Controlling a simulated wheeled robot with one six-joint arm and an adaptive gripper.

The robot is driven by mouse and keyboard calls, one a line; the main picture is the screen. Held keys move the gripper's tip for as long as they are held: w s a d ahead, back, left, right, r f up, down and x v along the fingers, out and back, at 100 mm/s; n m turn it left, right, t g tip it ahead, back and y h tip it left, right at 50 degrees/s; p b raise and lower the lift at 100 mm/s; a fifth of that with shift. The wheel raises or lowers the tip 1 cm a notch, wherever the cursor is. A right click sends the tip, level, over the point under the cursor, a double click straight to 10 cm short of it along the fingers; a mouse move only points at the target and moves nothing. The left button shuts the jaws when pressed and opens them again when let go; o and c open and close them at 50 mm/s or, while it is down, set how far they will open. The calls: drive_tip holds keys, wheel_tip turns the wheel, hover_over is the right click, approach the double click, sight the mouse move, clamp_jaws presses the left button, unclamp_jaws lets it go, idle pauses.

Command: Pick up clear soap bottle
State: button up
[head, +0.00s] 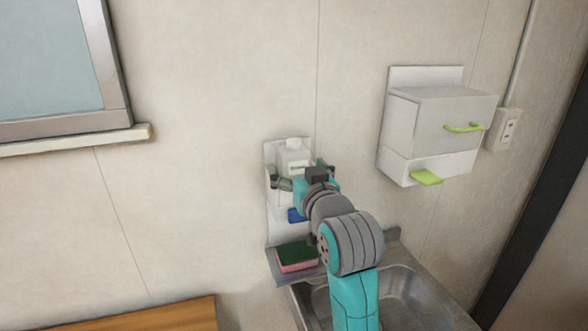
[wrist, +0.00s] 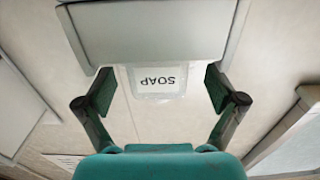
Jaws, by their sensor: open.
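The clear soap bottle (head: 293,157) looks whitish and stands upright in a white wall-mounted holder (head: 271,219). Its lower part is hidden behind my gripper in the head view. In the wrist view the bottle (wrist: 145,92) appears upside down with a white SOAP label, centred between the fingers. My gripper (head: 303,176) is open in front of the bottle, also seen in the wrist view (wrist: 158,90). A gap shows on each side between finger and bottle. I cannot tell how far the fingertips reach in depth.
A blue part (head: 296,215) shows low on the holder. A green and pink sponge (head: 297,257) lies below, beside the metal sink (head: 398,297). A white wall box (head: 432,125) with green handles hangs at right, near an outlet (head: 506,130). A wooden surface (head: 165,318) is at lower left.

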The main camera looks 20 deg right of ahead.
sight(298, 166)
drive_tip(key=shift+w+d+r, duration=0.1)
drive_tip(key=shift+w+d, duration=0.05)
drive_tip(key=shift+w, duration=1.55)
drive_tip(key=c, duration=1.1)
drive_tip(key=shift+c, duration=0.2)
drive_tip(key=shift+r, duration=0.1)
wheel_tip(298, 166, up, 18)
drive_tip(key=shift+f, duration=0.25)
drive_tip(key=shift+r, duration=0.15)
